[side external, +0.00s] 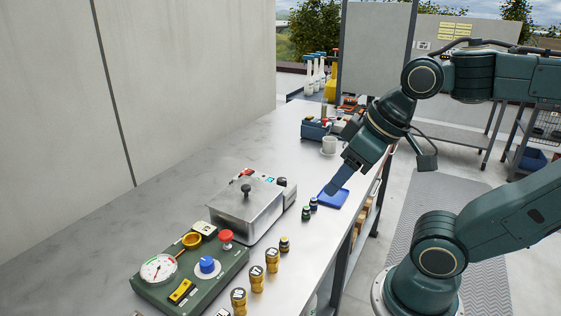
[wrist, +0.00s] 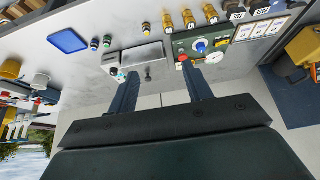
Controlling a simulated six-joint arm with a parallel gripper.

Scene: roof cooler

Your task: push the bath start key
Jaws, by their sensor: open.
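The metal bath (side external: 245,212) is a steel box with a black-knobbed lid, standing on the bench in the side external view. It also shows in the wrist view (wrist: 146,56). Its control end (side external: 262,178) carries a small lit display and a red spot; in the wrist view this end (wrist: 116,73) is partly behind a finger. The start key is too small to make out. My gripper (side external: 335,190) points down in the side external view, right of the bath and apart from it. In the wrist view my gripper (wrist: 158,70) has its two fingers spread with nothing between them.
A blue tray (side external: 333,198) and small dark-capped vials (side external: 306,213) lie near my gripper. A green panel (side external: 190,278) with gauge and knobs stands in front of the bath, brass weights (side external: 256,279) beside it. A white cup (side external: 329,146) stands farther back. A wall rises at left.

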